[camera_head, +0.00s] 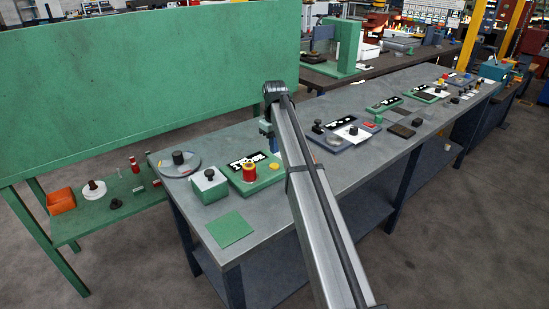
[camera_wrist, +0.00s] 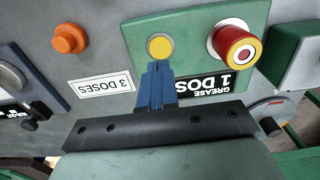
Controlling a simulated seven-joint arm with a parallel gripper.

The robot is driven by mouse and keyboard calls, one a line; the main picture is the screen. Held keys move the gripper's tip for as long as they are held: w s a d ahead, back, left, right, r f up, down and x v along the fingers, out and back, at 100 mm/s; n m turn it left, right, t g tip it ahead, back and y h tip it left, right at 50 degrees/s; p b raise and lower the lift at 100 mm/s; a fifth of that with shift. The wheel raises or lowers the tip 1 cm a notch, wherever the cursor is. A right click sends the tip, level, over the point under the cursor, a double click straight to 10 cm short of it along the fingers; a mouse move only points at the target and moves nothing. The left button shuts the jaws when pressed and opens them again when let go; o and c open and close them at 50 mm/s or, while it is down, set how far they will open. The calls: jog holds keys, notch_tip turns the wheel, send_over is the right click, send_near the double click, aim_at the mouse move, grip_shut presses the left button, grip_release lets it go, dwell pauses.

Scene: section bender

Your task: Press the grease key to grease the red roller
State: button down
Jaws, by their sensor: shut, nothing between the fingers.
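The red roller (camera_head: 249,172) stands upright on a green plate (camera_head: 239,188) near the left end of the bench. In the wrist view the roller (camera_wrist: 232,43) shows a red body with a yellow ring around a red centre. A round yellow key (camera_wrist: 160,46) sits on the same plate, beside a black label (camera_wrist: 215,78) reading GREASE 1 DOSE, partly hidden by my fingers. My gripper (camera_wrist: 159,66) is shut and empty, its blue fingertips at the yellow key's edge in the picture; contact cannot be told. My gripper (camera_head: 273,145) also shows in the head view.
An orange knob (camera_wrist: 70,39) stands beside a white label (camera_wrist: 102,86) reading 3 DOSES. A green box with a black knob (camera_head: 209,185) stands left of the plate. Other panels (camera_head: 345,131) line the bench further right. A green mat (camera_head: 230,229) lies at the front.

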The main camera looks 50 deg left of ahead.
notch_tip(320, 180, up, 7)
jog(key=shift+r, duration=0.15)
dwell(2.7)
jog(key=shift+n+t+h, duration=0.4)
jog(key=shift+n+t, duration=0.2)
jog(key=shift+t, duration=0.3)
jog(key=s+f, duration=0.2)
jog(key=s, duration=0.1)
jog(key=s+f, duration=0.2)
jog(key=s, duration=0.1)
jog(key=s+f, duration=0.2)
jog(key=s, duration=0.1)
jog(key=shift+s+f, duration=0.1)
jog(key=shift+s, duration=0.15)
jog(key=w+r+n+t+y, duration=0.1)
jog(key=w+r+n+t, duration=0.2)
jog(key=w+n+t, duration=0.4)
jog(key=shift+w+r+n+y, duration=0.25)
jog(key=shift+w+n+y, duration=0.15)
jog(key=shift+w+n, duration=0.5)
jog(key=shift+s+d, duration=0.1)
jog(key=shift+s, duration=0.05)
